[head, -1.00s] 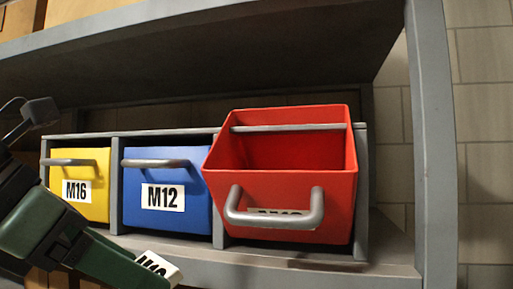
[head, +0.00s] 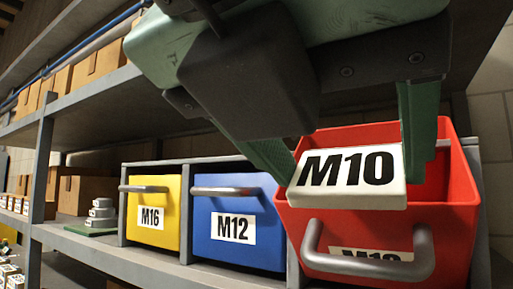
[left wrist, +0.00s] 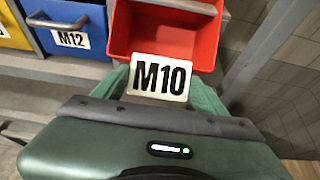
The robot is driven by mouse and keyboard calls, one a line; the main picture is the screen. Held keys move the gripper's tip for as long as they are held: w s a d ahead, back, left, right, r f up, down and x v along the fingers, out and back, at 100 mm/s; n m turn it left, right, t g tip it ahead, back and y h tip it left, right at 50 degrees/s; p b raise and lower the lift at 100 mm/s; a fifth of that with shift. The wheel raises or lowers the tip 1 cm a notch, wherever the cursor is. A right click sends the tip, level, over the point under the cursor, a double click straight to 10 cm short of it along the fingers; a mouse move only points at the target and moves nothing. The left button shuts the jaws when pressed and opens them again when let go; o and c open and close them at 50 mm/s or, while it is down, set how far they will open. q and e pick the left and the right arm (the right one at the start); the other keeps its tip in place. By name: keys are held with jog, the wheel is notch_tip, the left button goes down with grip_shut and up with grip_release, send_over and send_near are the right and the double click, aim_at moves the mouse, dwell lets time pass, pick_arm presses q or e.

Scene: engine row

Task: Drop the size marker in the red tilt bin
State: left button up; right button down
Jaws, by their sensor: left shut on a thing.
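The size marker (head: 350,179) is a white block with M10 in black. My left gripper (head: 345,165) is shut on it, one green finger at each side. In the head view the marker shows in front of the upper part of the red tilt bin (head: 456,215). The bin is tipped open, with a grey handle and a partly hidden label on its front. In the left wrist view the marker (left wrist: 159,78) overlaps the lower edge of the open red bin (left wrist: 185,40). How far the marker is from the bin is hard to tell. My right gripper is not in view.
A blue bin marked M12 (head: 262,247) and a yellow bin marked M16 (head: 152,236) sit shut to the left of the red one. Cardboard boxes (head: 85,195) and a small grey stack (head: 101,213) stand on the shelf farther left. A grey shelf post borders the right.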

aim_at(352, 148)
pick_arm(q)
jog(key=shift+w+d+r+p, duration=0.35)
jog(key=shift+w+d+p, duration=0.15)
jog(key=shift+w+p, duration=0.1)
jog(key=shift+w+d+r+p, duration=0.3)
jog(key=shift+w+d+p, duration=0.2)
jog(key=shift+w, duration=0.1)
jog(key=shift+w+d+r+p, duration=0.3)
jog(key=shift+w+r+p, duration=0.15)
jog(key=shift+w+p, duration=0.35)
jog(key=shift+w+d+r+p, duration=0.3)
jog(key=shift+w+d+r, duration=0.1)
jog(key=shift+w+d, duration=0.25)
jog(key=shift+w+d+r+p, duration=0.3)
jog(key=shift+w+d+r, duration=0.1)
jog(key=shift+w, duration=0.3)
jog(key=o, duration=1.4)
jog(key=shift+o, duration=0.2)
